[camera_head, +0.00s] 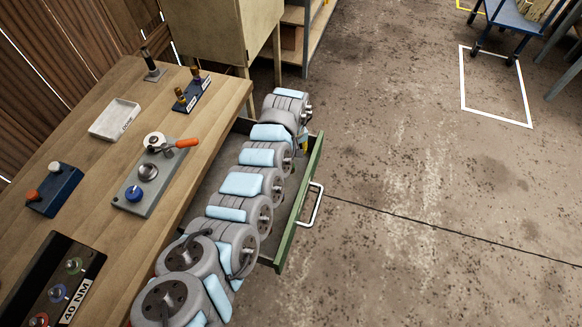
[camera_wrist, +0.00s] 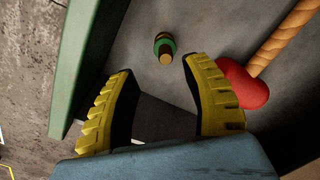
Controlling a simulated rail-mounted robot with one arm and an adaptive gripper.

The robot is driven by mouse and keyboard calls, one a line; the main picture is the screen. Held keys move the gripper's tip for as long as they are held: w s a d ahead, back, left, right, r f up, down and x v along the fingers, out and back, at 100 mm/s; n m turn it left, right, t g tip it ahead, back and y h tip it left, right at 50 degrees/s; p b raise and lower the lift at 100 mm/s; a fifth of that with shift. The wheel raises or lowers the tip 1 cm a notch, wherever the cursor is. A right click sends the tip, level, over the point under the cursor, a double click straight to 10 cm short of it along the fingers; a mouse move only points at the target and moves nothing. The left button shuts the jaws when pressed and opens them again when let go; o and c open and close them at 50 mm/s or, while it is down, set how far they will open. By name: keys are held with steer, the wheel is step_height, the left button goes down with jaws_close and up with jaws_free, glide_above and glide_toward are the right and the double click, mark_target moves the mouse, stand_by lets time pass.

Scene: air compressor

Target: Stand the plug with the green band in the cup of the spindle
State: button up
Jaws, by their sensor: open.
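The plug with the green band (camera_wrist: 164,46) shows in the wrist view on the grey drawer floor, a short dark piece with a tan end. My gripper (camera_wrist: 158,70) is open and empty, its two yellow ribbed fingers apart. The plug lies just beyond the fingertips, near the right finger, and touches neither as far as I can see. In the head view my arm hides the plug and most of my gripper. A grey plate (camera_head: 163,183) on the bench carries a silver round fitting (camera_head: 148,171); I cannot tell whether this is the spindle's cup.
The open drawer has a green front (camera_head: 299,205), close to my left finger in the wrist view (camera_wrist: 82,70). A white tray (camera_head: 113,119), a blue box (camera_head: 55,190) and a dark rack stand on the bench.

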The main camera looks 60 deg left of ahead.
steer(key=shift+s+f+b, duration=0.2)
steer(key=shift+f+b, duration=0.05)
steer(key=shift+f, duration=0.5)
steer(key=shift+s+f+b, duration=0.15)
steer(key=shift+f+b, duration=0.05)
steer(key=shift+f, duration=0.5)
steer(key=shift+d+f+b, duration=0.1)
steer(key=shift+f+b, duration=0.4)
steer(key=shift+f, duration=0.65)
steer(key=shift+c, duration=0.2)
jaws_close()
